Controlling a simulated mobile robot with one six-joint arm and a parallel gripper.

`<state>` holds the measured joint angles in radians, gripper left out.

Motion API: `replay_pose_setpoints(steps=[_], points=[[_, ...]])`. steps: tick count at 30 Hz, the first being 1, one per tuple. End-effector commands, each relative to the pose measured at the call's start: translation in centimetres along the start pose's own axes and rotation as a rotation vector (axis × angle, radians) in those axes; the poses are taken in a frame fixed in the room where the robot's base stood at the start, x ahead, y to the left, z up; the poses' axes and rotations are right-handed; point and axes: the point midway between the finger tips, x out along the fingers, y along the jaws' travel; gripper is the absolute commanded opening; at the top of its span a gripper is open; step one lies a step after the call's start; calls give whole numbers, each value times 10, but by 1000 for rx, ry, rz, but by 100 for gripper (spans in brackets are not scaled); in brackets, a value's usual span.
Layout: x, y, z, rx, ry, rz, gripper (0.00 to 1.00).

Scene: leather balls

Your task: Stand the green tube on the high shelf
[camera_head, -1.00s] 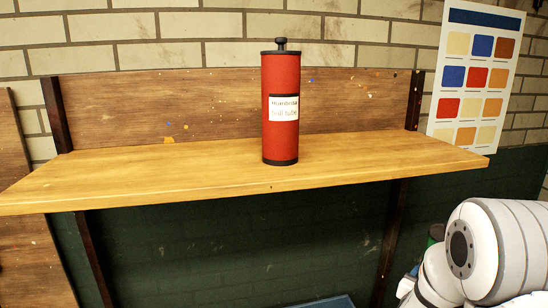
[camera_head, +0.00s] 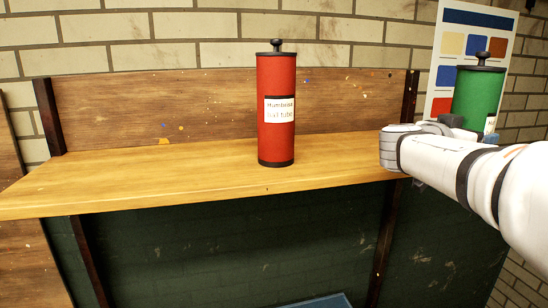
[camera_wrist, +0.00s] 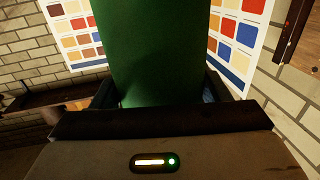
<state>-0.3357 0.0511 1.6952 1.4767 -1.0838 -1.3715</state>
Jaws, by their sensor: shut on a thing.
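The green tube (camera_head: 478,92) is upright at the right of the head view, with a black knobbed lid and a white label partly showing. Its lower end is hidden behind my arm. My gripper (camera_head: 458,128) is shut on it, beyond the right end of the high shelf in the picture. In the wrist view the green tube (camera_wrist: 155,50) fills the space between the dark fingers of my gripper (camera_wrist: 160,92). The high shelf (camera_head: 130,184) is a yellow wooden board with a brown backboard. My wrist overlaps its right end in the head view.
A red tube (camera_head: 276,100) with a black lid and white label stands upright near the middle of the shelf. The board is bare to its left and between it and my arm. A colour chart (camera_head: 447,45) hangs on the brick wall behind the green tube.

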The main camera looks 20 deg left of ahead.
Motion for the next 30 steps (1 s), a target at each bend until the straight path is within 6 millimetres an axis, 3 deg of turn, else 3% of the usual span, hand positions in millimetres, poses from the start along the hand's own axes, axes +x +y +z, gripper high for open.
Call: replay_pose_setpoints(steps=[1, 5, 18, 24, 30], points=[[-7, -6, -14, 5, 4, -29, 27], [-21, -32, -34, 3, 3, -141, 27], [-65, -124, -68, 2, 4, -630, 27], [-87, -150, -92, 4, 3, -801, 27], [-99, -160, -106, 3, 2, -886, 27]])
